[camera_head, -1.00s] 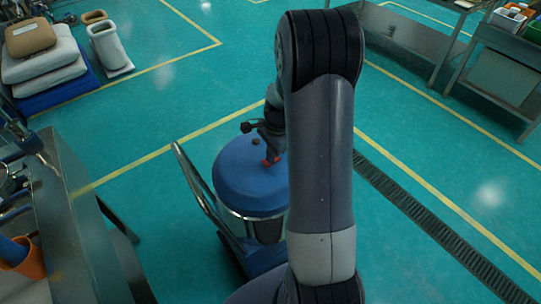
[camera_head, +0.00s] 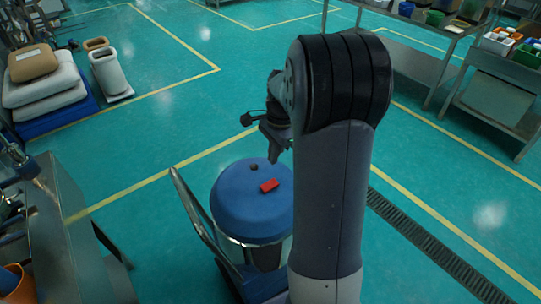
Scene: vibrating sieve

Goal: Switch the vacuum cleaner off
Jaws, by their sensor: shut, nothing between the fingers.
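The vacuum cleaner (camera_head: 235,208) has a round blue lid on a metal drum and stands on the floor beside my arm. A red switch (camera_head: 269,186) lies on top of the lid, in plain view, with a small dark knob (camera_head: 253,167) behind it. I cannot tell the switch's position at this size. My gripper (camera_head: 272,155) is shut and empty. It points down above and behind the lid, apart from the switch. My arm hides the lid's right edge and part of the drum.
A metal bench (camera_head: 75,235) stands at the left, close to the vacuum's tubular handle (camera_head: 195,212). Stacked sacks (camera_head: 45,82) lie on a blue pallet at the back left. Steel tables (camera_head: 500,97) with bins are at the back right. The floor behind the vacuum is clear.

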